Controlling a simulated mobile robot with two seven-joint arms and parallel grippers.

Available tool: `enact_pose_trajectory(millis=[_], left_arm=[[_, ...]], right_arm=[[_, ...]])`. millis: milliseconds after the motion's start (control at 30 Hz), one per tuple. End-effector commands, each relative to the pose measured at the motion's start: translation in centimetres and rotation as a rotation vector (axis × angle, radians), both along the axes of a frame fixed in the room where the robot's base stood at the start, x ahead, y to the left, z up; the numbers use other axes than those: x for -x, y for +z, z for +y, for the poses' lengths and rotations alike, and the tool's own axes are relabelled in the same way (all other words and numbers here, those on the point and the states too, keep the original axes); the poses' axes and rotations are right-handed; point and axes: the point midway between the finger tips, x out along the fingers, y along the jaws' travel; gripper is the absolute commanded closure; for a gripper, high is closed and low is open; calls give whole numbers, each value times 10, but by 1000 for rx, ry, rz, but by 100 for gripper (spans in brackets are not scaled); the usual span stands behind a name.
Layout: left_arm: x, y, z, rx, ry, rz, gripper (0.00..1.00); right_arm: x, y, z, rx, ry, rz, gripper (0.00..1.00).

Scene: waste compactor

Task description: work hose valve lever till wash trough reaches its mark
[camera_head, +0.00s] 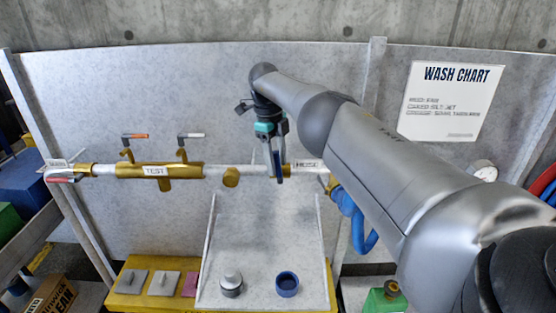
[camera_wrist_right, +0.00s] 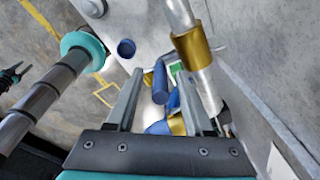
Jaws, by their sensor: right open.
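My right gripper (camera_head: 277,172) reaches in from the right and points down at the pipe beside the HOSE label (camera_head: 307,164). Its fingers are open. In the right wrist view a blue lever-like bar (camera_wrist_right: 160,82) shows in the gap between the fingertips (camera_wrist_right: 158,88). I cannot tell whether a finger touches it. A brass fitting (camera_wrist_right: 192,46) sits on the pipe just past the right finger. In the head view the gripper hides most of the hose valve. A grey, trough-like tray (camera_head: 262,245) stands below the pipe; I see no water level or mark in it.
A brass TEST section (camera_head: 157,170) carries orange and grey levers on the pipe's left. A blue hose (camera_head: 362,235) hangs right of the HOSE label. A blue cup (camera_head: 287,284) and grey knob (camera_head: 231,283) stand in the tray. A WASH CHART (camera_head: 452,100) hangs on the back panel.

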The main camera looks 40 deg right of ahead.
Motion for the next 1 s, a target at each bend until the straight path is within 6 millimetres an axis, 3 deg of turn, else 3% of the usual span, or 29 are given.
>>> enact_pose_trajectory(millis=[33,300,400,600,1000], left_arm=[[0,11,0,0,0,0,52],[0,40,0,0,0,0,52],[0,45,0,0,0,0,52],[0,44,0,0,0,0,52],[0,44,0,0,0,-1,52]], right_arm=[[0,11,1,0,0,1,48],[-1,39,5,0,1,1,48],[-3,61,8,1,1,-4,48],[-3,85,14,1,3,-2,48],[-3,93,15,0,2,1,48]])
